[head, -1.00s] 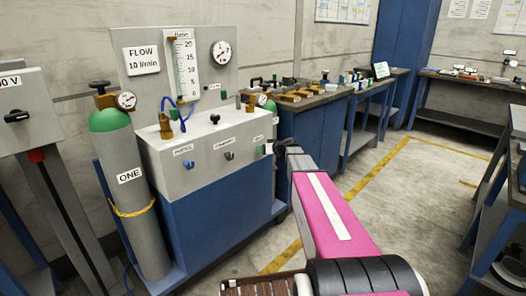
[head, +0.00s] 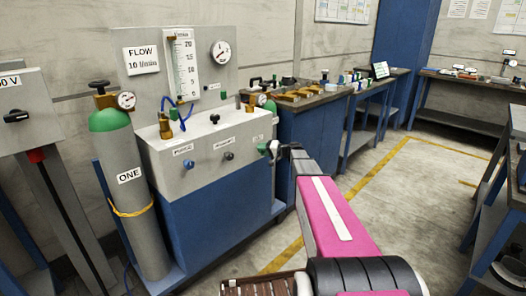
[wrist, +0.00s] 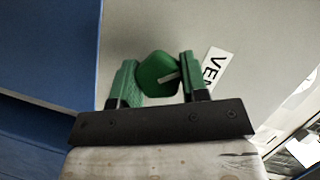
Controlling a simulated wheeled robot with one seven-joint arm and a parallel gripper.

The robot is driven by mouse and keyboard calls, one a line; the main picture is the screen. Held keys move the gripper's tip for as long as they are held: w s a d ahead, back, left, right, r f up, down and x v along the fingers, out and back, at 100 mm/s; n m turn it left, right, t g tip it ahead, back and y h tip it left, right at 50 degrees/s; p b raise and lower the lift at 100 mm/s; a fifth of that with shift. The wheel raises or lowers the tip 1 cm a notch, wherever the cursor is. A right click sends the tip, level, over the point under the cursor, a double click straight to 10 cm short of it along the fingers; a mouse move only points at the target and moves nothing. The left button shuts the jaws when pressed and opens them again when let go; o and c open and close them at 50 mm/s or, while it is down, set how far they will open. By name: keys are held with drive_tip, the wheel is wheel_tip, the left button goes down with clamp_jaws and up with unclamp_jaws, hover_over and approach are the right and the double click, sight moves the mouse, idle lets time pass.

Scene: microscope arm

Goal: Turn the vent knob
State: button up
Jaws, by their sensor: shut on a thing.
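The green vent knob (wrist: 157,74) with a pale pointer line shows in the wrist view on a light grey panel face. A white label reading "VE…" (wrist: 213,70) is partly hidden beside it. My gripper (wrist: 157,84) has its two green fingers on either side of the knob and is shut on it. In the head view my gripper (head: 268,149) reaches the right end of the grey front panel (head: 205,172), where knob and fingers are small and hard to tell apart.
Two more knobs, one blue (head: 189,164) and one dark (head: 229,155), sit left on the same panel. A grey cylinder marked ONE (head: 130,185) stands at its left.

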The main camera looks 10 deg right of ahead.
drive_tip(key=m+y, duration=0.1)
drive_tip(key=m, duration=0.3)
drive_tip(key=shift+f+y, duration=0.15)
drive_tip(key=shift+y, duration=0.25)
drive_tip(key=shift+m+t+y, duration=0.5)
drive_tip(key=shift+m+y, duration=0.1)
drive_tip(key=shift+m, duration=1.2)
drive_tip(key=o, duration=0.9)
drive_tip(key=shift+o, duration=0.2)
drive_tip(key=v, duration=1.1)
drive_tip(key=shift+a+f, duration=0.1)
